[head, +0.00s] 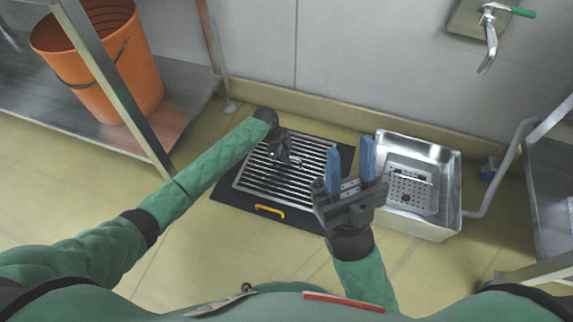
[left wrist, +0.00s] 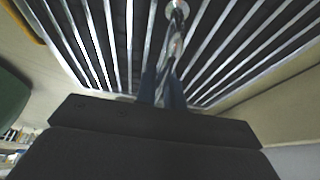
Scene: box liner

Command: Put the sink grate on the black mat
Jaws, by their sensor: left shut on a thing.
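The sink grate (head: 262,178), a frame of bright parallel metal bars, lies over the black mat (head: 237,201) on the floor. Dark mat edges show around it, with a yellow handle (head: 269,210) at the near edge. I cannot tell whether the grate rests fully on the mat. My left gripper (head: 291,160) is over the grate, shut on its central metal handle; the bars also fill the top of the left wrist view (left wrist: 128,45). My right gripper (head: 351,165) is open and empty, its blue fingers apart, above the mat's right side.
A steel basin (head: 449,178) holding a perforated tray (head: 411,192) with dark red bits stands right of the mat. An orange bucket (head: 110,75) sits on a low shelf at left. A wall tap (head: 490,40) is at upper right. Floor before the mat is clear.

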